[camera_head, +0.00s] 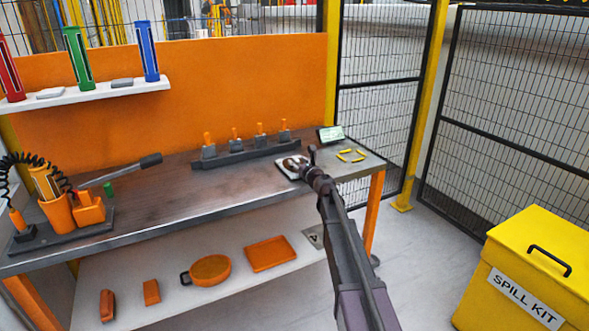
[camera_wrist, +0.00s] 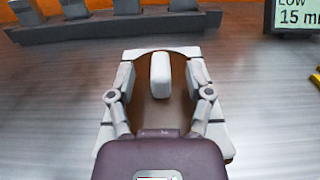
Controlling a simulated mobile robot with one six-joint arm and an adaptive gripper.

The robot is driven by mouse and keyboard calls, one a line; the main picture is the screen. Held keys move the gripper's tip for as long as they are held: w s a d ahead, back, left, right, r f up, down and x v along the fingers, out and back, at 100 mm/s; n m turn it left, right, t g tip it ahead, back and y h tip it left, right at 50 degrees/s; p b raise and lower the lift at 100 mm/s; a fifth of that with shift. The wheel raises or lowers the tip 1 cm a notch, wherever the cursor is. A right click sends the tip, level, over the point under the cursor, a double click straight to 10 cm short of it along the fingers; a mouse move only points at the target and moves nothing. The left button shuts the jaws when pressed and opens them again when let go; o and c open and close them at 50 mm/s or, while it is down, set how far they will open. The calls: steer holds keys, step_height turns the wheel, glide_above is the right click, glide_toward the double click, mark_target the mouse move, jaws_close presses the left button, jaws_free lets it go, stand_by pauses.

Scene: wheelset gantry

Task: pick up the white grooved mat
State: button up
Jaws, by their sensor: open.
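The white grooved mat (camera_head: 284,171) lies on the bench top toward its right end. In the wrist view the mat (camera_wrist: 218,132) shows as white edges around a brown rounded thing (camera_wrist: 160,108), with a small white block (camera_wrist: 160,75) at its middle. Whether the fingers touch anything is unclear.
A dark rack (camera_head: 246,153) with several orange-topped pegs stands behind the mat. A small display (camera_head: 331,134) and several yellow pieces (camera_head: 351,155) lie to the right. Orange holders (camera_head: 58,213) are at the far left. The bench middle is mostly clear. A yellow spill kit box (camera_head: 530,270) stands right.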

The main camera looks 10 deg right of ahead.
jaws_close()
steer(key=shift+r, duration=0.2)
stand_by(0.4)
step_height(320, 180, up, 3)
steer(key=p, duration=0.3)
steer(key=shift+f, duration=0.2)
steer(key=a+r+p+v, duration=0.1)
steer(key=r+p+v, duration=0.1)
steer(key=v, duration=1.4)
steer(key=shift+s+a, duration=0.2)
steer(key=shift+s, duration=0.05)
